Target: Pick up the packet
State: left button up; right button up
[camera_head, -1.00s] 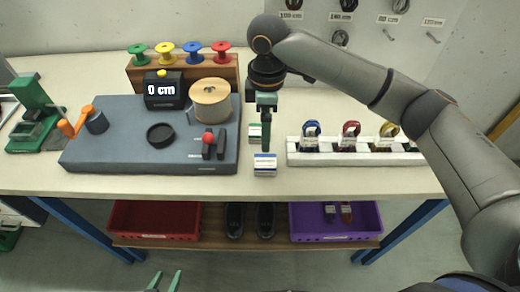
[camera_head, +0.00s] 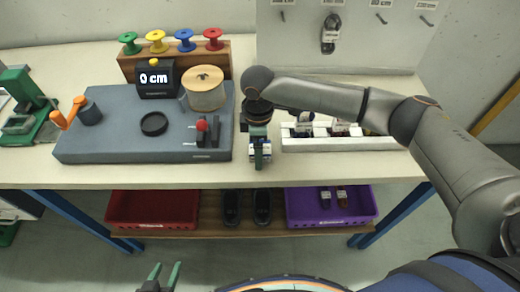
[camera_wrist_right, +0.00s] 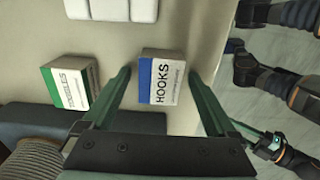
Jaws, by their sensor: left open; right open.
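A small box packet labelled HOOKS, white with a blue band (camera_wrist_right: 160,80), stands on the table in the right wrist view. My open right gripper (camera_wrist_right: 160,74) has a finger on each side of it; I cannot tell whether they touch it. In the head view my right gripper (camera_head: 260,160) is over the table's front part and mostly hides this packet. A second packet, white with a green band (camera_wrist_right: 69,84), stands to the left in the right wrist view, outside the fingers. My left gripper (camera_head: 161,277) is open and empty at the bottom of the head view.
A grey board (camera_head: 120,140) with a wooden spool stands left of my right gripper. A white rack (camera_head: 310,145) with looped items is on its right, partly behind my arm. Red (camera_head: 153,223) and purple (camera_head: 330,221) bins and dark shoes sit on the shelf below.

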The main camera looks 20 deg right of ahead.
grip_shut()
dwell(0.8)
